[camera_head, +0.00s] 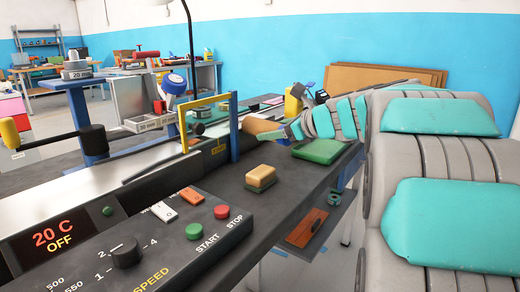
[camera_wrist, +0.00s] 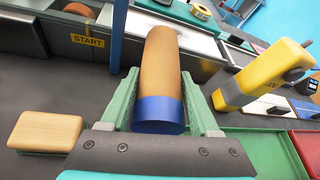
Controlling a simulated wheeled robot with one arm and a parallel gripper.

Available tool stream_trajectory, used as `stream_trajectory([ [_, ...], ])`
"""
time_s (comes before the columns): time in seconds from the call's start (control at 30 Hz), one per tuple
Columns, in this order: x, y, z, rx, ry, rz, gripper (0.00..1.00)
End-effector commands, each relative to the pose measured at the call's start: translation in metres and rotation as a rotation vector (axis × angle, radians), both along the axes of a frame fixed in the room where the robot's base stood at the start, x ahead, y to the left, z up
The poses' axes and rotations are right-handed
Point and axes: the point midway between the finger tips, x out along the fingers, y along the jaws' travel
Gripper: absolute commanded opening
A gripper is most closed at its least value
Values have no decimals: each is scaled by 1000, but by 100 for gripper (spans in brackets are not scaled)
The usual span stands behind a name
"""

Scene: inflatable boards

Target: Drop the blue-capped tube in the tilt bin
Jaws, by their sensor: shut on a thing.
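The blue-capped tube is a brown cylinder (camera_wrist: 162,65) with a blue cap (camera_wrist: 158,112) at the end nearest the wrist camera. My gripper (camera_wrist: 160,85) has its green fingers on both sides of the tube and is shut on it. In the head view, the tube (camera_head: 256,126) lies roughly level in my gripper (camera_head: 277,132), above the dark counter near the yellow frame. I cannot tell which container is the tilt bin.
A green tray (camera_head: 320,151) is below my gripper, to the right. A yellow gate frame (camera_head: 208,101) with a blue post (camera_head: 234,127) stands left of the tube. A yellow device (camera_wrist: 262,76) stands right of my fingers.

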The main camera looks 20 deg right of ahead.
Motion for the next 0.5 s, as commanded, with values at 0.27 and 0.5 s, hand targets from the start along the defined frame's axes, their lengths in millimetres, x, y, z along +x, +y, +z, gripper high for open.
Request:
stream_trajectory([
  [0.27,0,0,-31,2,2,-1,0],
  [0.5,0,-1,-55,0,0,-3,0],
])
